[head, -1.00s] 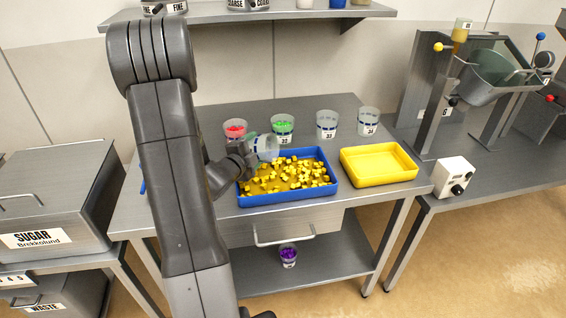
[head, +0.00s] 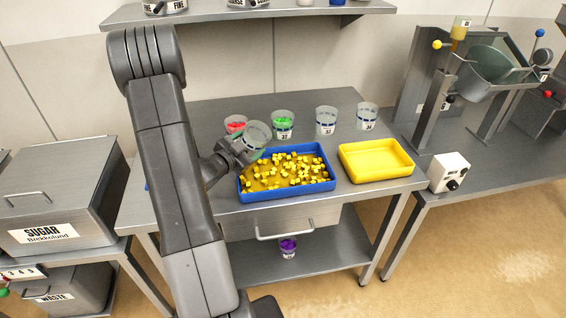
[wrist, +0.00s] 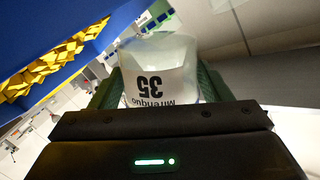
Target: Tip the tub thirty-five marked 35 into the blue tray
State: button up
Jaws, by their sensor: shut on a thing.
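My gripper (head: 243,150) is shut on the clear tub thirty-five (head: 258,133), just above the back left of the blue tray. In the wrist view the tub (wrist: 172,55) sits between the fingers, its label reading 35 upside down in the picture. The tub is tilted in the head view, and no yellow pieces can be made out in it. The blue tray (head: 287,194) holds many yellow pieces (head: 300,170) spread over its floor. The tray wall (wrist: 95,52) and yellow pieces (wrist: 45,65) also show in the wrist view.
A yellow tray (head: 375,160) stands right of the blue tray. Behind stand a tub of red pieces (head: 235,124), a tub of green pieces (head: 283,124) and tubs 33 (head: 326,121) and 34 (head: 367,117). A purple-filled tub (head: 288,247) is on the lower shelf.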

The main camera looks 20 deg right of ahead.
jog(key=n+p, duration=0.1)
jog(key=w+a+r+n+p, duration=0.1)
jog(key=n, duration=0.1)
jog(key=shift+w+a+r+h, duration=0.1)
jog(key=shift+w+a+h, duration=0.2)
jog(key=shift+h, duration=0.1)
jog(key=shift+w+a+r+n+h+p, duration=0.1)
jog(key=shift+w+n+h+p, duration=0.1)
jog(key=shift+n, duration=0.35)
jog(key=shift+w+a+r+n+h+p, duration=0.1)
jog(key=shift+n+p, duration=0.1)
jog(key=shift+n, duration=0.35)
